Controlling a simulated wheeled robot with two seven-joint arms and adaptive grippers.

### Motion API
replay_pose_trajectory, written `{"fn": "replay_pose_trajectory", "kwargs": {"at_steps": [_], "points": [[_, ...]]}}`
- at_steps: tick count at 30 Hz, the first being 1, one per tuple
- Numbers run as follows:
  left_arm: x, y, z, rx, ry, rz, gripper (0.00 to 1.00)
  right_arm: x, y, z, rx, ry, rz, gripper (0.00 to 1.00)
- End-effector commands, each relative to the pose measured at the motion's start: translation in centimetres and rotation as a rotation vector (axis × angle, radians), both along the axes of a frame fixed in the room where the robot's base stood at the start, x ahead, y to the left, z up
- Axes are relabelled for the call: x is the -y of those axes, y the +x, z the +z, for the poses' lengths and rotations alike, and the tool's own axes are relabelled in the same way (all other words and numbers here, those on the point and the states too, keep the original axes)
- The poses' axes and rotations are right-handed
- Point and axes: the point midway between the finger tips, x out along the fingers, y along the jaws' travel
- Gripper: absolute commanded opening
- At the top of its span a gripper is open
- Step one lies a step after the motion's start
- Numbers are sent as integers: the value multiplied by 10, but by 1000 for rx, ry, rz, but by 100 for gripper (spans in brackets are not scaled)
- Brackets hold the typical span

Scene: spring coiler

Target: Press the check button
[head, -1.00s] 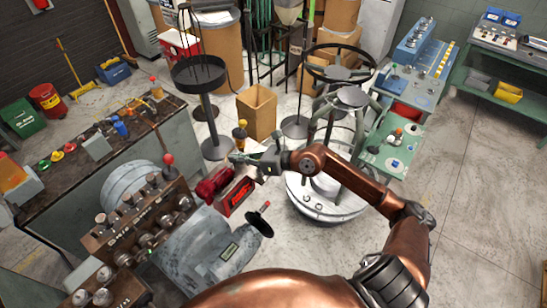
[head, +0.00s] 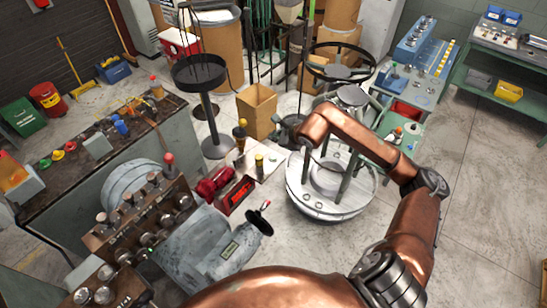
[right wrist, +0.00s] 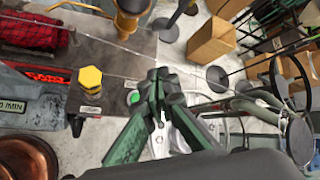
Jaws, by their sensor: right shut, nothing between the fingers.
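In the head view the right gripper (head: 283,129) is small and dark, beyond the panel's far right side. No label on the button can be read. My left gripper is not in view.
A red toolbox (head: 236,194) and a grey machine with a black crank (head: 258,221) are near the panel. A round white-topped stand (head: 325,206) is under my right arm. A cardboard box (head: 257,112) stands behind. Open floor lies at the right.

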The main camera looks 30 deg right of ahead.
Motion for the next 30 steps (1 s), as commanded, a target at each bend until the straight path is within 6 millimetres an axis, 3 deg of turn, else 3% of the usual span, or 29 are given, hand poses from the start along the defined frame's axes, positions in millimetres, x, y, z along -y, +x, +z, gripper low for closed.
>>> {"fn": "replay_pose_trajectory", "kwargs": {"at_steps": [8,16,19,30], "points": [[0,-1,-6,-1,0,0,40,-1,-1,-25,-3,3,1,0],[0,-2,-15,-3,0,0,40,0,-1,-63,-3,2,0,0],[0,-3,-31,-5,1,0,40,0,0,-78,-1,0,0,0],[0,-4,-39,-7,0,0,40,0,0,-86,0,2,0,0]]}}
